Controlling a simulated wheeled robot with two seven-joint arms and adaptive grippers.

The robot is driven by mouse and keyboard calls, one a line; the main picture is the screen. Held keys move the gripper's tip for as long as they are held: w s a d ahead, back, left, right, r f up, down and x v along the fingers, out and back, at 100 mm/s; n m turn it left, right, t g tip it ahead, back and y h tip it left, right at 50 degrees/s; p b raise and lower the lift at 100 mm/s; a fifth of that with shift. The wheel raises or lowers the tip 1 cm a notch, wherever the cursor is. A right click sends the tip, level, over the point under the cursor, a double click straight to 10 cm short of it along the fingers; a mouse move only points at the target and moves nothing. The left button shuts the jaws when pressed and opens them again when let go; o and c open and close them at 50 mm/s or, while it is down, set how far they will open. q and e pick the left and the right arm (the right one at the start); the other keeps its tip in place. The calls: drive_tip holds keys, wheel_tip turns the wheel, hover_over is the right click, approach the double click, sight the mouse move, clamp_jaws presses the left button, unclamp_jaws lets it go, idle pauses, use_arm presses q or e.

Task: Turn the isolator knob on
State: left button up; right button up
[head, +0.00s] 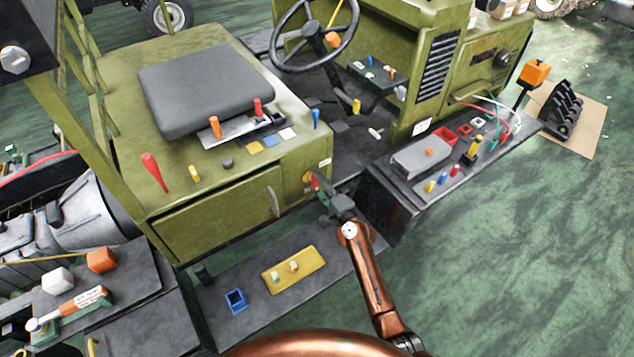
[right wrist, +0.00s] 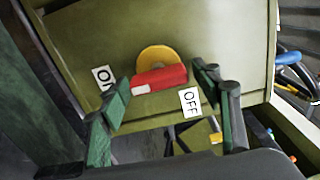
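The isolator knob is a red bar handle (right wrist: 160,78) on a yellow disc (right wrist: 157,57), set on the green cabinet panel. In the right wrist view, the bar lies nearly level, with a white mark at its left end. A white OFF label (right wrist: 190,102) is below its right end. Another label (right wrist: 103,76), partly hidden and showing an O, is to its left. In the head view the knob (head: 315,183) is at the cabinet's right edge. My right gripper (right wrist: 162,92) is open, its green fingertips at either end of the bar; contact is unclear. My left gripper is not in view.
A dark step (head: 335,262) with a yellow plate (head: 290,269) and a blue open box (head: 236,300) lies below the cabinet. A dark side bench (head: 395,200) with several small items stands to the right. The green floor at right is mostly clear.

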drive_tip(key=shift+o, duration=0.2)
drive_tip(key=shift+s, duration=0.1)
drive_tip(key=v, duration=1.1)
drive_tip(key=shift+s+d, duration=0.3)
drive_tip(key=shift+f, duration=0.1)
